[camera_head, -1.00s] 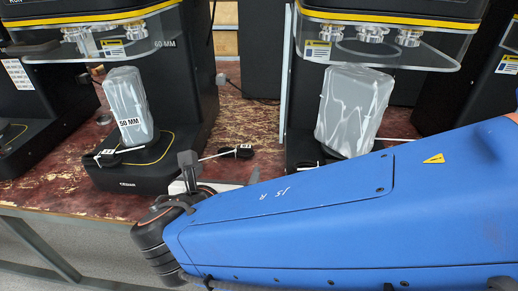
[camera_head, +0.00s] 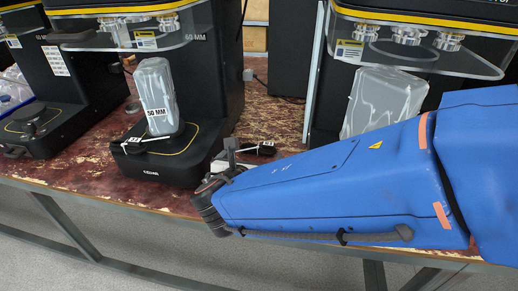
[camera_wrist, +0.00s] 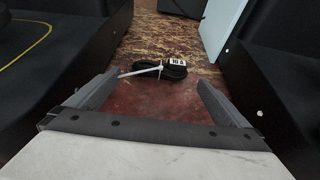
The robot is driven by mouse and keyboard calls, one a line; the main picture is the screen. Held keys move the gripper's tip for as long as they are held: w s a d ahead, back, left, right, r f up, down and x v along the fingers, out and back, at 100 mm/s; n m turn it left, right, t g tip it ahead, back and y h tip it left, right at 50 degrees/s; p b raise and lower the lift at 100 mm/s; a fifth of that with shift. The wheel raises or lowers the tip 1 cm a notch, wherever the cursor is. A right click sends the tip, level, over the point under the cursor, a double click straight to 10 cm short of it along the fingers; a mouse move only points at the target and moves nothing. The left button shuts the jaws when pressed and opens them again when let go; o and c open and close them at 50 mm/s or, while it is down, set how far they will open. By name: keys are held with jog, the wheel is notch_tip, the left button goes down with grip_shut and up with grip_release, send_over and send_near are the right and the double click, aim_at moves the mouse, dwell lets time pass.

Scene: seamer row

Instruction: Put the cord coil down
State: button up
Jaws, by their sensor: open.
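The black cord coil (camera_wrist: 160,69), with a white tie and a small white label, lies on the worn red bench top between two black machine bases in the wrist view. In the head view the coil (camera_head: 264,149) lies just beyond my gripper (camera_head: 230,160). My gripper (camera_wrist: 150,100) is open in the wrist view, with one finger on each side of the picture. Nothing is between the fingers, and the coil sits apart, ahead of the fingertips. In the head view my blue arm hides part of the bench and most of the right machine's base.
A seamer (camera_head: 162,172) with a wrapped grey can marked 50 MM (camera_head: 157,97) stands left of the coil. Another wrapped can (camera_head: 384,99) stands at the right machine. A pale panel (camera_wrist: 222,28) rises close on the right in the wrist view. Bare bench (camera_wrist: 160,35) shows behind the coil.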

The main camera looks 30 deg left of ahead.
aim_at(257, 150)
jog(key=shift+x, duration=3)
jog(key=shift+r, duration=0.1)
jog(key=c, duration=1.2)
